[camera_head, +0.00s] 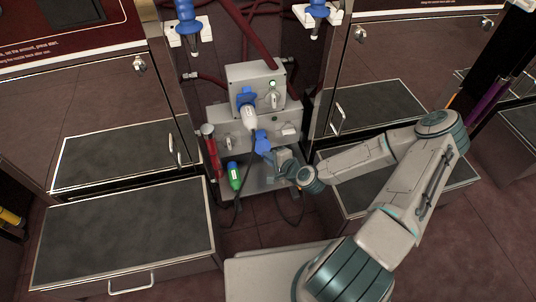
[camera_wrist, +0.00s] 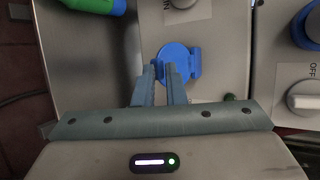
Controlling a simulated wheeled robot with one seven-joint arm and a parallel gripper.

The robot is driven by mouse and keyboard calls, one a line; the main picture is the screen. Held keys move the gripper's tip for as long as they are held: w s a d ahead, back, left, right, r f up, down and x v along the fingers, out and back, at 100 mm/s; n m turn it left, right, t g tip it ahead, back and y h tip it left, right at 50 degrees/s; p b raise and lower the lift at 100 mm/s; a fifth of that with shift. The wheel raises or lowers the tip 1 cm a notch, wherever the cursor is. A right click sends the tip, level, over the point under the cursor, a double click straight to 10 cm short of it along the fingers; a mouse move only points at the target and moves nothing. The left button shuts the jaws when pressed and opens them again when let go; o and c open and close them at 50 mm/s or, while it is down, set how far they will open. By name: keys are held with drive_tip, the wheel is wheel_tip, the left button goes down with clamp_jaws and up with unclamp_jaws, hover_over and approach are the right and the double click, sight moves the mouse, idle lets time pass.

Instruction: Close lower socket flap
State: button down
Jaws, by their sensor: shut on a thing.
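The lower socket flap is a round blue cover on the grey lower box. It shows in the wrist view (camera_wrist: 187,62) and, small, in the head view (camera_head: 262,142). My gripper (camera_wrist: 168,74) is at the flap, its two narrow fingers close together and shut on the blue part at its edge. In the head view my gripper (camera_head: 280,158) reaches the lower box's front from the right. The fingers hide part of the flap's edge, and how far it stands from the socket cannot be told.
A white and blue plug (camera_head: 249,116) is in the upper box (camera_head: 255,75). A switch marked OFF (camera_wrist: 303,97) lies right of the flap in the wrist view.

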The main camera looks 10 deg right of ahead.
drive_tip(key=shift+f, duration=0.6)
drive_tip(key=c, duration=1.3)
unclamp_jaws()
drive_tip(key=shift+r, duration=0.1)
drive_tip(key=shift+p+v, duration=2.15)
drive_tip(key=shift+v, duration=4.8)
drive_tip(key=shift+c, duration=0.4)
